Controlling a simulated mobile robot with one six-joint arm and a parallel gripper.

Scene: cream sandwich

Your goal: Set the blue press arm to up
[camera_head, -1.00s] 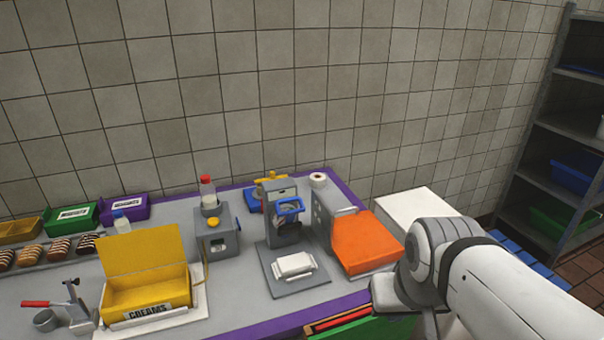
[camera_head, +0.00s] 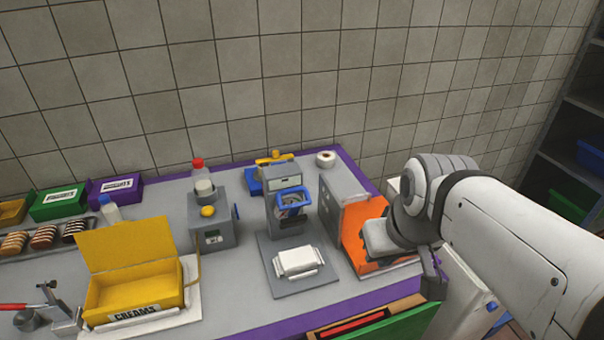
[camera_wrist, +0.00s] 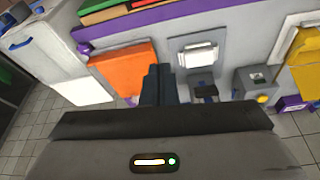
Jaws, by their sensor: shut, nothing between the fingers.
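The grey press (camera_head: 288,206) stands on the table with a blue loop-shaped arm (camera_head: 293,197) on its front. A white wrapped block (camera_head: 297,261) lies on the plate before the press. In the wrist view the press (camera_wrist: 202,82) appears inverted, just right of my gripper; the blue of its arm is not clear there. My gripper (camera_wrist: 160,70) is shut and empty, with its dark fingers between the orange panel and the press in that view. In the head view my arm covers the right side of the orange panel, and the fingertips are not clear.
The orange-fronted grey machine (camera_head: 341,205) stands right of the press. A grey box with a yellow knob (camera_head: 208,211) is to its left. The yellow creams box (camera_head: 135,285) sits at front left. A green panel (camera_head: 385,338) is below the table's front edge.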

